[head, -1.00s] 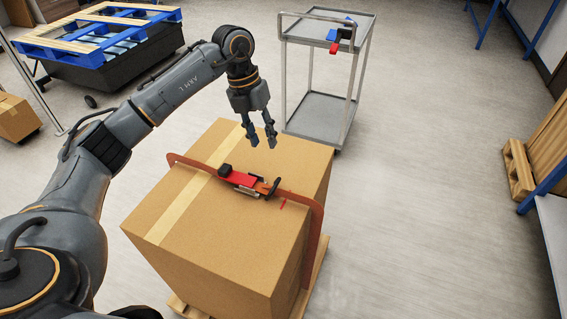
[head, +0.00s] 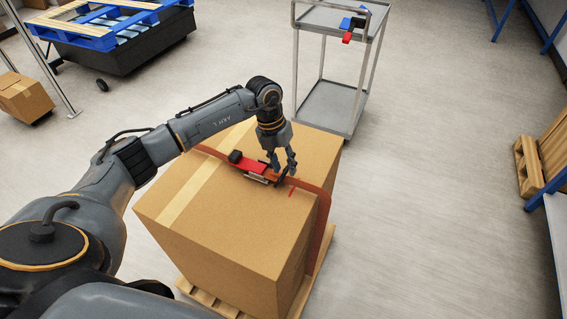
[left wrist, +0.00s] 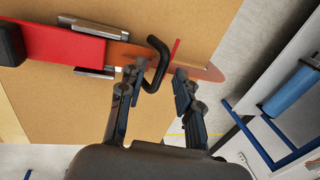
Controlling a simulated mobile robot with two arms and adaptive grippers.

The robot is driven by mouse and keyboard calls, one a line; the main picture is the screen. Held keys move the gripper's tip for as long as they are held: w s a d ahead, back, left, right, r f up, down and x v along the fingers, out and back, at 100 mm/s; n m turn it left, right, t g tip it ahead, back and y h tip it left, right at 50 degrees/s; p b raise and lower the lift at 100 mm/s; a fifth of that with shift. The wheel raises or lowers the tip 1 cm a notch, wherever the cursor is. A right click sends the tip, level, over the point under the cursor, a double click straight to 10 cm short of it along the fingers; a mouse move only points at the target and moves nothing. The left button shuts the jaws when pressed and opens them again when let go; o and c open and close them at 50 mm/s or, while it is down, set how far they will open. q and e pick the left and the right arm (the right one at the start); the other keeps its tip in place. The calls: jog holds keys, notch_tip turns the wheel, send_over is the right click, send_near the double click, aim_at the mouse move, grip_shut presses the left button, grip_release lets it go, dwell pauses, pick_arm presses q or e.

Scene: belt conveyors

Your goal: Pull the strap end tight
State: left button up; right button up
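An orange-brown strap (head: 321,205) runs over the top of a large cardboard box (head: 225,230) and down its right side. On top, a red tensioner (head: 252,166) with a black knob sits on the strap; it also shows in the left wrist view (left wrist: 62,45). My left gripper (head: 284,170) is low over the tensioner's right end, pointing down. In the left wrist view its open fingers (left wrist: 158,78) stand either side of a black bent handle (left wrist: 158,62), with the strap (left wrist: 198,67) just beyond. I cannot tell whether they touch it. My right gripper is out of view.
The box stands on a wooden pallet (head: 190,289). A grey cart (head: 327,105) behind it carries a red and blue tool (head: 350,27). Blue pallets (head: 95,30) are at the back left. Open floor lies to the right.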

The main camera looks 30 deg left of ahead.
pick_arm(q)
jog(key=shift+c, duration=0.2)
grip_shut()
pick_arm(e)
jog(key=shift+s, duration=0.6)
pick_arm(q)
jog(key=d, duration=1)
jog(key=shift+w, duration=0.25)
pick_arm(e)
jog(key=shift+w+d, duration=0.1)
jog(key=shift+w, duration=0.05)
pick_arm(q)
jog(key=shift+o, duration=0.2)
grip_release()
jog(key=shift+d, duration=0.1)
